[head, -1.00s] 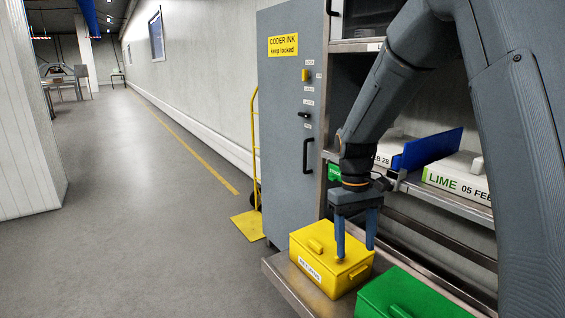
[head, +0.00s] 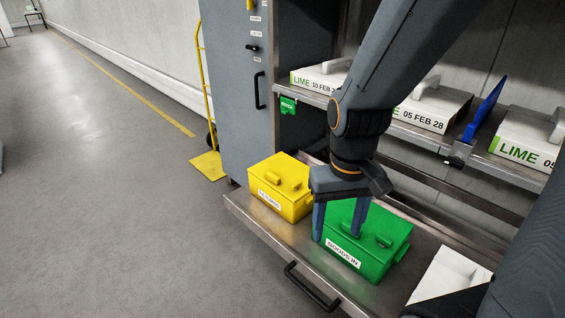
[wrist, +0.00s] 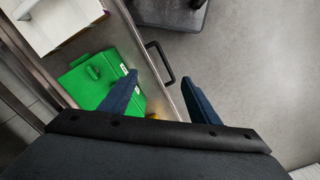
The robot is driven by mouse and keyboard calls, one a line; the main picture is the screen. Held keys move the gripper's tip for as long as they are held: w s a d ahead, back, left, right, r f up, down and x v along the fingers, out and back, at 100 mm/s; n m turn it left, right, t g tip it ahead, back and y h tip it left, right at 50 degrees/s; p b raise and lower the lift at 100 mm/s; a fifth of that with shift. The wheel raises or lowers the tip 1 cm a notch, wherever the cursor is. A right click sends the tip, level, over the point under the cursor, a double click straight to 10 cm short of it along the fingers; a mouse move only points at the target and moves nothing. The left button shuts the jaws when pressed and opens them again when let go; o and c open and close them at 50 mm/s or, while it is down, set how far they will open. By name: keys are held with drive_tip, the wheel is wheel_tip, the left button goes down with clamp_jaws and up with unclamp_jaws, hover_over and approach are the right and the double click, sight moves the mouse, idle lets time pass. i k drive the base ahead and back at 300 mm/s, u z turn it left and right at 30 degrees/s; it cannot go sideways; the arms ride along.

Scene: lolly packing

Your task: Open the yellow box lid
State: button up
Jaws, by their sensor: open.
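The yellow box (head: 266,190) stands on the steel shelf at the left, its lid (head: 272,167) shut with a raised handle on top. Its front label is too small to read surely. In the wrist view only a small yellow patch (wrist: 153,116) shows beside my gripper's base. My gripper (head: 338,237) points down, open and empty, to the right of the yellow box and in front of the green box. In the wrist view its two fingers (wrist: 159,80) are apart, the left one overlapping the green box.
A green box (head: 385,245) labelled GOODS IN stands right of the yellow one. A white box (head: 440,272) lies further right. The steel pull-out shelf (head: 262,221) has a black handle (head: 312,287). White LIME boxes (head: 430,108) and a blue divider (head: 484,108) fill the shelf above.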

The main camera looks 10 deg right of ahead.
sight(280, 171)
drive_tip(key=z, duration=0.1)
drive_tip(key=k, duration=0.45)
drive_tip(key=u, duration=0.6)
drive_tip(key=i, duration=1.05)
drive_tip(key=z, duration=0.55)
